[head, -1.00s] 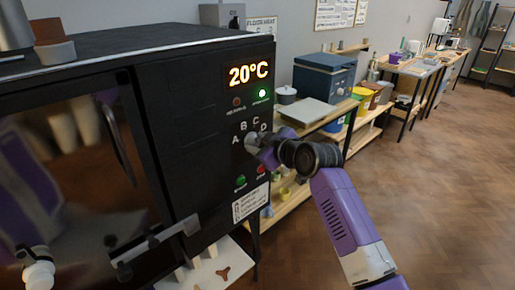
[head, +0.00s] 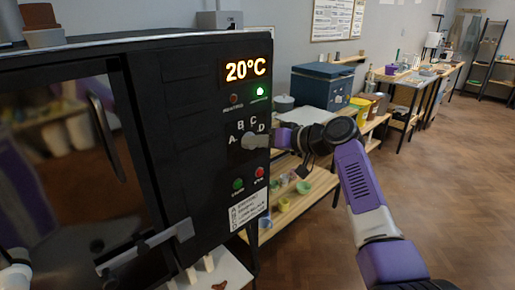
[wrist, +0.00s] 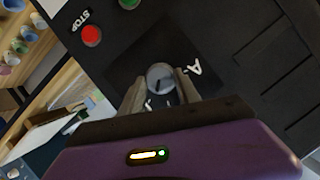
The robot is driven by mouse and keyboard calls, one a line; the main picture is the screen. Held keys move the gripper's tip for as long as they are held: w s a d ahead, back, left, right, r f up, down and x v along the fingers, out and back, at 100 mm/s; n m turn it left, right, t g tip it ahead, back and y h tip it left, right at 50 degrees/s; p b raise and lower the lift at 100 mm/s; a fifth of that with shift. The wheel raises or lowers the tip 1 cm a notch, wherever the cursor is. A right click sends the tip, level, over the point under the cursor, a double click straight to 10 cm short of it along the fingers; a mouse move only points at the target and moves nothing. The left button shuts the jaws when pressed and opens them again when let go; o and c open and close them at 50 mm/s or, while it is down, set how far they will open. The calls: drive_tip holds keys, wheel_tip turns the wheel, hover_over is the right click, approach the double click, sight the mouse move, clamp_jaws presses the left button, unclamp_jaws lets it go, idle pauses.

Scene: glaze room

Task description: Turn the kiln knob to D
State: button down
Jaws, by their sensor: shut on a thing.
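The kiln knob (head: 248,141) is a small grey round knob on the black front panel, below the lit 20°C display. White letters A, B, C and D arc over it in the head view. My gripper (head: 257,142) reaches it from the right and is shut on it. In the wrist view the knob (wrist: 160,75) sits between the two fingers of my gripper (wrist: 161,88), with a dark mark on its face. The A shows beside it there; the other letters are mostly hidden by my gripper. I cannot tell which letter the knob points to.
A green button (head: 238,184) and a red STOP button (head: 259,172) sit just below the knob. The kiln door with its handle (head: 107,135) is to the left. Wooden shelves and a blue box (head: 322,87) stand behind at right. The floor at right is clear.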

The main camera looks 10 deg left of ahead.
drive_tip(key=shift+f+m+g+y+b, duration=0.2)
drive_tip(key=shift+m+y+b, duration=0.15)
drive_tip(key=shift+m+b, duration=0.2)
drive_tip(key=shift+f+m+g+y+b, duration=0.1)
drive_tip(key=shift+m+g+y+b, duration=0.1)
drive_tip(key=shift+m+y+b, duration=0.25)
drive_tip(key=shift+m, duration=0.3)
drive_tip(key=c, duration=0.9)
unclamp_jaws()
drive_tip(key=shift+r, duration=0.1)
drive_tip(key=shift+d, duration=0.2)
drive_tip(key=v, duration=0.7)
drive_tip(key=shift+d+r, duration=0.1)
drive_tip(key=shift+d, duration=0.1)
